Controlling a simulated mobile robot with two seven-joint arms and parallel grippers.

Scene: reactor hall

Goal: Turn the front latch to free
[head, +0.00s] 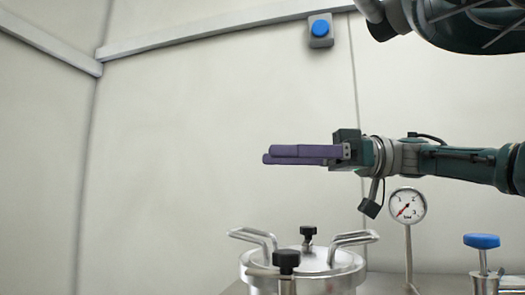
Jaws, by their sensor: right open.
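A steel vessel (330,272) with a round lid stands at the bottom of the head view, its lower part cut off by the frame. A black latch knob (286,261) on a metal stem stands at the near side of the lid; this is the front latch. A second black knob (308,232) stands at the far side. My right gripper (268,156) is above the vessel, pointing left, with purple fingers. It is open and empty, well apart from both knobs. My left gripper is not in view.
Two bent metal handles, the left one (254,237) and the right one (352,239), rise from the lid. A pressure gauge (407,205) on a post and a blue-handled valve (481,241) stand to the right. A blue button (320,28) is on the back wall.

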